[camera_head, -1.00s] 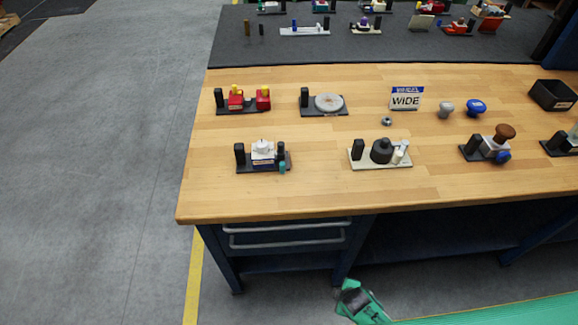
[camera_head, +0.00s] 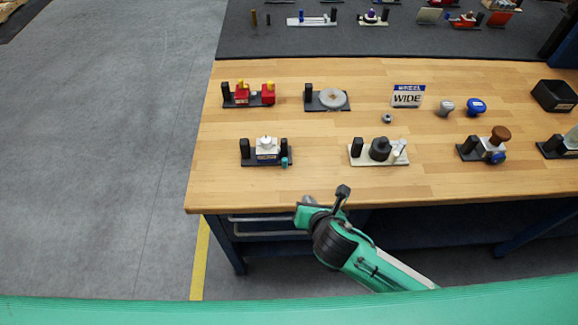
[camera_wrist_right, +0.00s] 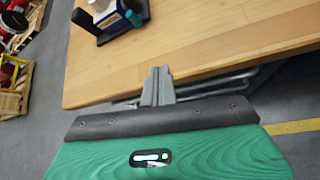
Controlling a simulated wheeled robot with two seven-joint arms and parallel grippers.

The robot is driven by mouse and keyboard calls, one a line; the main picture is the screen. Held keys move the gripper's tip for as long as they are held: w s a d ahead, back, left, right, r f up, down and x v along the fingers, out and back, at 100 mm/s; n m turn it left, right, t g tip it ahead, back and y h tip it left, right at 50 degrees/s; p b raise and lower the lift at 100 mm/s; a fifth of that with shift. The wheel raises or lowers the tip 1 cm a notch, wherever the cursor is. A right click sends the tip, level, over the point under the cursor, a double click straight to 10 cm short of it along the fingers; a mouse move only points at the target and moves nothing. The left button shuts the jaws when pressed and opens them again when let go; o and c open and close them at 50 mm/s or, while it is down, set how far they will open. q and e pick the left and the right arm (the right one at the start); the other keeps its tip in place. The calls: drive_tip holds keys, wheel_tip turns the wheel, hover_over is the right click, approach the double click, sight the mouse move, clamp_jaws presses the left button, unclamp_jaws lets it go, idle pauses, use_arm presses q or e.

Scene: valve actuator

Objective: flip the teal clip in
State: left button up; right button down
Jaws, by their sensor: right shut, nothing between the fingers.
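The teal clip (camera_head: 284,161) is a small piece at the right end of a white valve block (camera_head: 266,146) on a black base (camera_head: 247,161), near the front left of the bench. In the right wrist view the teal clip (camera_wrist_right: 134,18) shows at the top, beside the blue and white block. Its exact flip position is too small to tell. My right gripper (camera_head: 342,192) is at the bench's front edge, apart from the clip and to its lower right. Its fingers (camera_wrist_right: 158,72) are shut and empty. My left gripper is out of view.
The wooden bench (camera_head: 230,190) holds a fixture with a black knob (camera_head: 379,149) to the right of the clip's fixture. A red fixture (camera_head: 250,95) and a grey disc fixture (camera_head: 331,98) stand behind. The bench top between gripper and clip is clear.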

drive_tip(key=n, duration=0.1)
drive_tip(key=a+r+n, duration=0.1)
drive_tip(key=n, duration=0.1)
drive_tip(key=r+n+y, duration=0.1)
drive_tip(key=n, duration=0.1)
drive_tip(key=shift+a+r+t, duration=0.15)
drive_tip(key=shift+a+t, duration=0.1)
drive_tip(key=shift+t, duration=0.15)
drive_tip(key=shift+w, duration=0.1)
drive_tip(key=p, duration=0.3)
approach(285, 165)
drive_tip(key=f, duration=0.2)
drive_tip(key=shift+w+a+f, duration=0.1)
drive_tip(key=shift+w+f, duration=0.15)
drive_tip(key=shift+w, duration=0.15)
drive_tip(key=w, duration=0.1)
drive_tip(key=w+a, duration=0.1)
drive_tip(key=w, duration=0.1)
drive_tip(key=shift+w+f+p, duration=0.1)
drive_tip(key=shift+f+p, duration=0.05)
drive_tip(key=shift+p, duration=0.25)
drive_tip(key=shift+w+a+f, duration=0.1)
drive_tip(key=shift+w, duration=0.55)
